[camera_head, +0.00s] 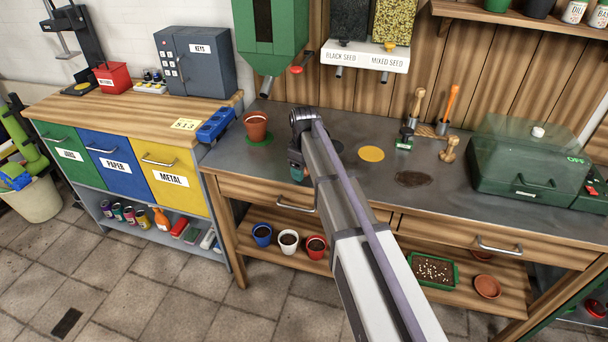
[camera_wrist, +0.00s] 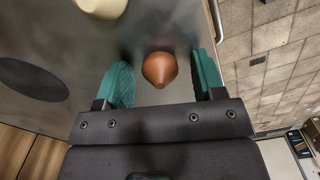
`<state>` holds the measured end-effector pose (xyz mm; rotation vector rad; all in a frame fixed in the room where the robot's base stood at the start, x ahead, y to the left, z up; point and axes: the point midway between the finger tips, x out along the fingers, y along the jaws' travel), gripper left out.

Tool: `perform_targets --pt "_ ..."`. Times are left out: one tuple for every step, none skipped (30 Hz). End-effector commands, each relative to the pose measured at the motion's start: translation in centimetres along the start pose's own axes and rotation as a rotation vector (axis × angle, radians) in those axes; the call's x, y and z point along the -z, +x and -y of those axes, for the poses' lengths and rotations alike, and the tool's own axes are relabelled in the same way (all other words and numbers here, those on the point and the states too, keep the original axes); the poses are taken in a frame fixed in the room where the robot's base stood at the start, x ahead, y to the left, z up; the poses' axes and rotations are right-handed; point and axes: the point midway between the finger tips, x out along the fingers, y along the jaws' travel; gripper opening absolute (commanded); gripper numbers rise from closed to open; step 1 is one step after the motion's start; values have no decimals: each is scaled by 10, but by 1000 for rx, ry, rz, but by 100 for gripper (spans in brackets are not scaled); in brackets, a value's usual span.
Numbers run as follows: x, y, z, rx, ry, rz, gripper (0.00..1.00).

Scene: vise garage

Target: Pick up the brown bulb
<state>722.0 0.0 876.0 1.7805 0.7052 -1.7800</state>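The brown bulb (camera_wrist: 159,69) shows in the wrist view, round with a point towards my gripper's palm. It rests on the grey metal bench top (camera_wrist: 165,28). My gripper (camera_wrist: 162,64) is open, with one teal finger on each side of the bulb. Small gaps show between the bulb and both fingers. In the head view my arm hides the bulb, and only a bit of my gripper (camera_head: 295,170) shows at the bench's front edge.
A cream rounded object (camera_wrist: 101,7) lies near the bulb. A black disc (camera_wrist: 32,78) is on the bench. In the head view a terracotta pot (camera_head: 255,127) stands left of my gripper, a yellow disc (camera_head: 371,154) lies right, and a green propagator (camera_head: 528,165) stands far right.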

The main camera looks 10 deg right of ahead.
Motion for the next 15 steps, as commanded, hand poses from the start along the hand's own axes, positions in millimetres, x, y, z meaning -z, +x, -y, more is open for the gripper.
perform_targets --pt "0 0 0 0 0 0 58" --pt "0 0 0 0 0 0 55" --pt "0 0 0 0 0 0 51" --pt "0 0 0 0 0 0 48" --pt "0 0 0 0 0 0 45" --pt "0 0 0 0 0 0 41" --pt "0 0 0 0 0 0 38" --pt "0 0 0 0 0 0 36" --pt "0 0 0 0 0 0 32" --pt "0 0 0 0 0 0 29" --pt "0 0 0 0 0 0 26" --pt "0 0 0 0 0 0 22" --pt "0 0 0 0 0 0 19" --pt "0 0 0 0 0 0 16" --pt "0 0 0 0 0 0 14"
